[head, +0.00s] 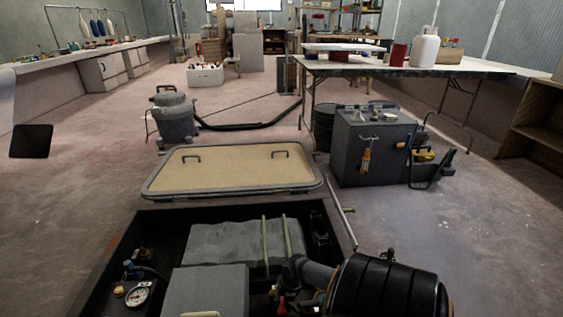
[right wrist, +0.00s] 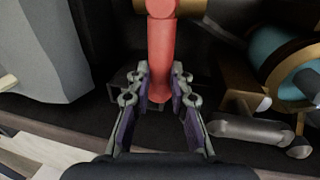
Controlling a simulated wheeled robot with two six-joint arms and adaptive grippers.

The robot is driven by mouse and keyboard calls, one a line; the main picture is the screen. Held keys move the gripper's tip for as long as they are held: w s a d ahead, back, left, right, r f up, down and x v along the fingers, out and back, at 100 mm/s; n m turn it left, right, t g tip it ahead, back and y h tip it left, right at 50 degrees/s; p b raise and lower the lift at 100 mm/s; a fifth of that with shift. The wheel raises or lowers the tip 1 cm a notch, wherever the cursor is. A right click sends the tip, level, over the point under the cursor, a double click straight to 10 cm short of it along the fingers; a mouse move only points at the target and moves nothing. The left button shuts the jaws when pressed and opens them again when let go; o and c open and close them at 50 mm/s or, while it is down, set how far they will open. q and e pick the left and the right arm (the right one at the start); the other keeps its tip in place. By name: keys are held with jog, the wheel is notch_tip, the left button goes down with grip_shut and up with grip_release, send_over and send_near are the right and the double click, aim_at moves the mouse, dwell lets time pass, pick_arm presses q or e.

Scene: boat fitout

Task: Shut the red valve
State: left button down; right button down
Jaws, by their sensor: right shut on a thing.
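The red valve's handle (right wrist: 160,50) runs down the middle of the right wrist view from a brass-coloured body (right wrist: 185,6) at the top edge. My right gripper (right wrist: 162,88) is shut on this handle, with one finger on each side of it. In the head view a small bit of the red handle (head: 281,300) shows low in the open hatch, with my right gripper (head: 292,300) beside it, small and partly hidden. My left gripper is not in view.
The hatch is a dark sunken box (head: 160,225) with a grey block (head: 215,243), a gauge (head: 138,294) and pipes. A teal round part (right wrist: 275,60) and brass fittings lie right of the handle. The hatch lid (head: 235,168) lies behind; a dark cabinet (head: 370,150) stands right.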

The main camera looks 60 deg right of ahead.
jog(key=c, duration=1.2)
grip_release()
notch_tip(320, 180, up, 12)
jog(key=s+d, duration=0.1)
jog(key=s, duration=0.1)
jog(key=shift+d, duration=0.25)
jog(key=shift+w+f, duration=0.1)
